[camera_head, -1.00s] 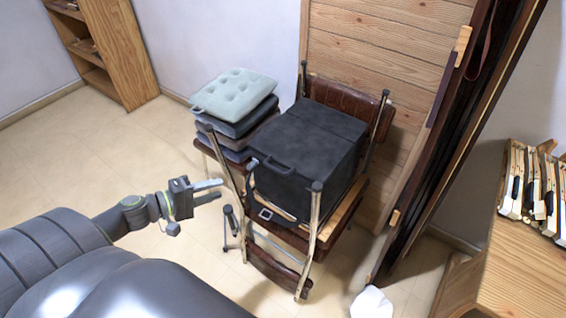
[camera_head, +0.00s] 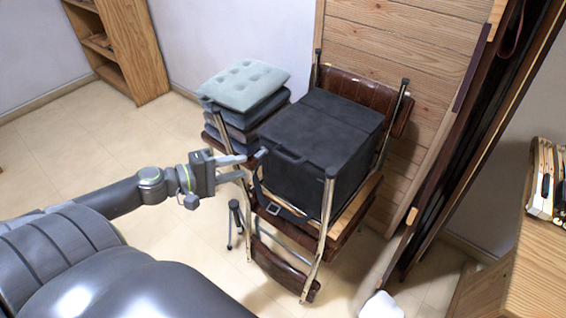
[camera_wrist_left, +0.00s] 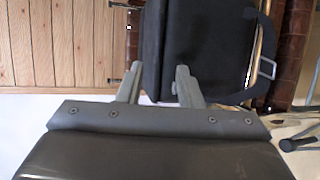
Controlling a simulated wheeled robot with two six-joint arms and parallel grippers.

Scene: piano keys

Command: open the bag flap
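A black bag (camera_head: 309,153) with a flat top flap (camera_head: 334,118) sits closed on a brown chair in the head view. A dark handle (camera_head: 286,156) lies at its front edge, and a strap with a metal buckle (camera_head: 273,208) hangs low at its front. My left gripper (camera_head: 242,167) is just left of the bag's front side, its two fingers apart with nothing between them. In the left wrist view the bag (camera_wrist_left: 208,45) is beyond the open fingers (camera_wrist_left: 157,85); whether a fingertip touches it I cannot tell. My right gripper is not in view.
The metal-framed chair (camera_head: 326,215) surrounds the bag, with tubes at its corners. Stacked cushions (camera_head: 243,87) stand at the bag's left. A wooden panel (camera_head: 385,45) is behind. A wooden bench (camera_head: 540,270) is at right. Floor at left is clear.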

